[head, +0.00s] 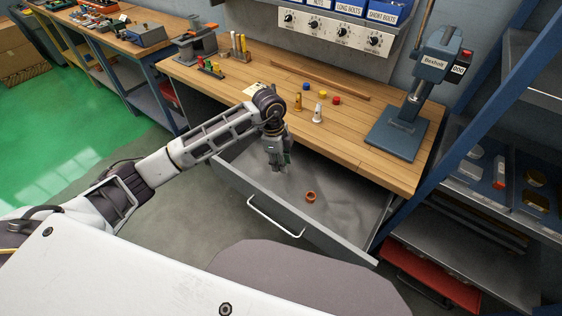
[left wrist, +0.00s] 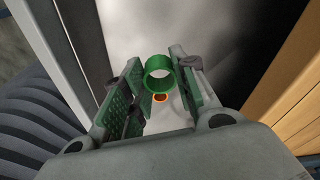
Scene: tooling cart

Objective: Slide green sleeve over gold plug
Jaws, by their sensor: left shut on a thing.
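My left gripper (head: 279,164) hangs over the open drawer, pointing down. In the left wrist view it is shut on the green sleeve (left wrist: 159,80), a short open ring held between the fingertips. In the head view the fingers hide most of the sleeve, and I cannot make it out clearly. The gold plug (head: 297,102) appears to be the small upright gold piece on the workbench, beyond the gripper and apart from it. A similar silver plug (head: 318,112) stands to its right. My right gripper is not in view.
An orange ring (head: 310,197) lies in the grey drawer (head: 342,242); it also shows in the left wrist view (left wrist: 161,98). Red, yellow and blue small pieces lie behind the plugs on the wooden bench (head: 365,150). A blue press (head: 400,130) stands at the bench's right end.

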